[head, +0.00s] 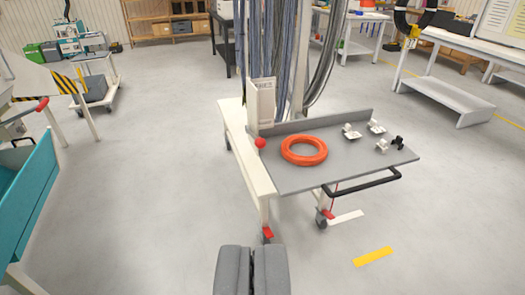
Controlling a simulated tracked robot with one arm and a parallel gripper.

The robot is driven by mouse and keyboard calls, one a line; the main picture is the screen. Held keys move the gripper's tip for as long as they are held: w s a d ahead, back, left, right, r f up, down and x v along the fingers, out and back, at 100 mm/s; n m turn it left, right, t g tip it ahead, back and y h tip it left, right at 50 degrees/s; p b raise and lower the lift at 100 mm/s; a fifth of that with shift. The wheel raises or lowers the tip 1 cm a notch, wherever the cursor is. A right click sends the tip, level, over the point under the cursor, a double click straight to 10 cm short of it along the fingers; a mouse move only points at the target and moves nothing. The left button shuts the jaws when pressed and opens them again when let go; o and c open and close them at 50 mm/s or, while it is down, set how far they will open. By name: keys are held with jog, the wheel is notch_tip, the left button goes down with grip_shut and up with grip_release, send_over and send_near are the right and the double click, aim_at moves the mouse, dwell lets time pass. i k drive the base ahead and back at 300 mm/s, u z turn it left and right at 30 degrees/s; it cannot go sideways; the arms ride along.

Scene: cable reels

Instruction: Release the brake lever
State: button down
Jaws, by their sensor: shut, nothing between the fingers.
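My gripper (252,256) is at the bottom middle of the head view, its two grey fingers shut together with nothing between them. It is in front of a wheeled cart with a grey top (345,171). A red pedal-like lever (267,233) is low at the cart's near left leg, a little beyond and right of my fingertips, apart from them. A second red lever (328,214) is at the caster further right. A red ball knob (260,143) is at the cart top's left edge. I cannot tell which of these is the brake lever, or whether either pedal is pressed.
An orange ring (304,150) and small white parts (376,127) lie on the cart top. A black handle (362,185) sticks out from its front edge. Hanging cables (270,50) rise behind. A teal bin (28,195) stands at left. The floor between is clear.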

aim_at(260, 143)
jog(key=u, duration=0.05)
jog(key=i, duration=1)
jog(key=z, duration=0.05)
